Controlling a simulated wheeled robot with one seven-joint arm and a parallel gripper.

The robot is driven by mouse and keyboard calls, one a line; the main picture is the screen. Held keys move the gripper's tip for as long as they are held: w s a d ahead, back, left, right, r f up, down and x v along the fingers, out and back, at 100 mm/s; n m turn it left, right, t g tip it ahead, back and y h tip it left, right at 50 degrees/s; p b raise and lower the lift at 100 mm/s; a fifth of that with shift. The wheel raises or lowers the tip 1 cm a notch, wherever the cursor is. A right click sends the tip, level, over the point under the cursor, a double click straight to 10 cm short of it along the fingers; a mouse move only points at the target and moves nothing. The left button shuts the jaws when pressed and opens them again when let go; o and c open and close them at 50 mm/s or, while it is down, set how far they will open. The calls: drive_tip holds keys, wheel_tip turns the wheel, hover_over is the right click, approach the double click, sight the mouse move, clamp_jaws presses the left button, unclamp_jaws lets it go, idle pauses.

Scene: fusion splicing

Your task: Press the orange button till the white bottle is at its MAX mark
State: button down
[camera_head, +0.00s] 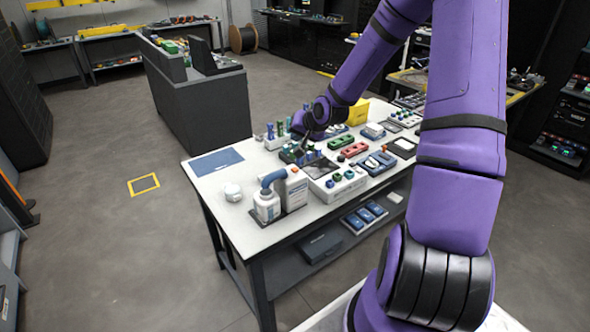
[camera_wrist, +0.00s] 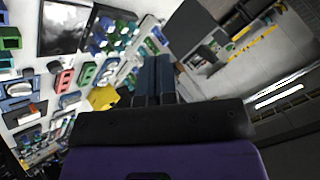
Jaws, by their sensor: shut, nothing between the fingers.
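My gripper (camera_head: 304,150) is over the middle back of the table, behind the dispenser and apart from the bottle. In the wrist view its blue-grey fingers (camera_wrist: 155,76) are together with nothing between them.
The white worktable (camera_head: 228,206) carries a white device with coloured knobs (camera_head: 340,183), red and green holders (camera_head: 354,149), a yellow box (camera_head: 358,112) and a blue mat (camera_head: 216,163).

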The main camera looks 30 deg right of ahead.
sight(297, 168)
drive_tip(key=shift+f, duration=4.4)
drive_tip(key=shift+f, duration=0.15)
drive_tip(key=shift+f, duration=0.25)
drive_tip(key=shift+f, duration=0.45)
drive_tip(key=shift+r, duration=0.9)
drive_tip(key=shift+r, duration=2.5)
